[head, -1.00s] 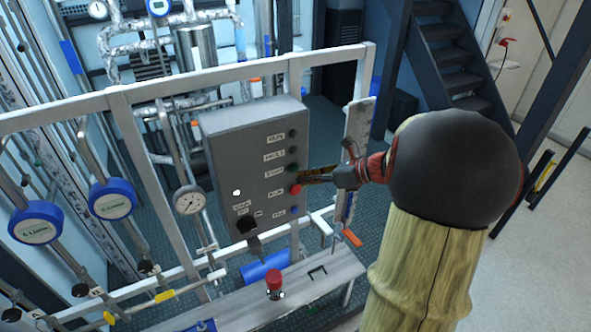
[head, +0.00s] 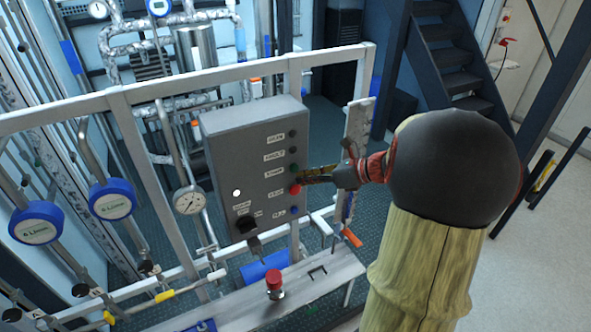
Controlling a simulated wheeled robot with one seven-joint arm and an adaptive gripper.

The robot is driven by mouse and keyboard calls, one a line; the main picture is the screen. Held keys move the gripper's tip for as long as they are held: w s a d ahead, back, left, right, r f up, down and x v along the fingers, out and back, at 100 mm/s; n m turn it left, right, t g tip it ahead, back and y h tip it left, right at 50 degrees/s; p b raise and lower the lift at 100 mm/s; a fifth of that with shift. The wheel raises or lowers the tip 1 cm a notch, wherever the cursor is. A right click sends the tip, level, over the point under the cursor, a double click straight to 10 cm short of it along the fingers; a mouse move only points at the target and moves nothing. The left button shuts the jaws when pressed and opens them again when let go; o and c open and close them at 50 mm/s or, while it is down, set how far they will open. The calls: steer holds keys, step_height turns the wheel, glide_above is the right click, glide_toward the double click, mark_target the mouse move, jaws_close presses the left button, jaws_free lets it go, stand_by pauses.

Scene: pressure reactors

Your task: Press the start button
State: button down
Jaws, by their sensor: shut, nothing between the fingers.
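The grey control box (head: 228,150) has a column of buttons down its right side. The green start button (head: 293,168) is beside a white label that seems to read START. A red button (head: 295,189) is just below it. My gripper (head: 303,179) is shut and empty, reaching in from the right. Its tips are at the box's right edge, in the picture between the green start button and the red button. I cannot tell whether the tips touch the panel or either button.
A white metal frame (head: 205,78) surrounds the box. A red-topped knob (head: 274,279) stands on the grey ledge (head: 325,285) below. A pressure gauge (head: 188,200) is left of the box. A blue button (head: 294,210) is under the red one.

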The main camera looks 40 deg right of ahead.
steer(key=shift+w+d, duration=0.1)
steer(key=shift+w, duration=0.25)
steer(key=shift+w+d+p, duration=0.1)
steer(key=shift+w+p, duration=0.2)
steer(key=shift+w, duration=0.1)
stand_by(0.8)
steer(key=shift+s+a, duration=0.2)
steer(key=shift+s, duration=0.65)
steer(key=s, duration=0.2)
steer(key=s+a+p, duration=0.1)
steer(key=s, duration=0.1)
steer(key=shift+s+a, duration=0.1)
steer(key=shift+s, duration=0.3)
stand_by(1.0)
